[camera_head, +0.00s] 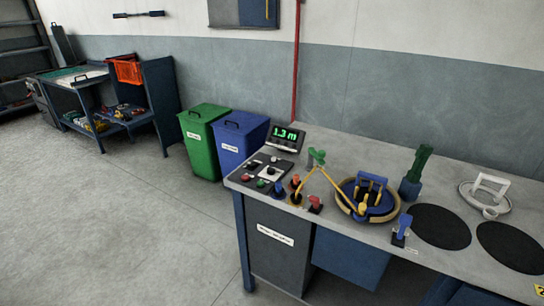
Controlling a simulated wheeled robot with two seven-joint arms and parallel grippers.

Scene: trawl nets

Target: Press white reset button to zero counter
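The counter (287,138) is a dark box at the far left corner of the workbench, with green lit digits reading 1.3 m. In front of it lies a dark control panel (250,179) with red, green and dark controls and a small white patch (269,172). The panel is too small in view to tell whether this patch is the white reset button or a plate around another control. Neither of my grippers is in view.
Green (203,142) and blue (238,141) bins stand behind. Left floor is clear.

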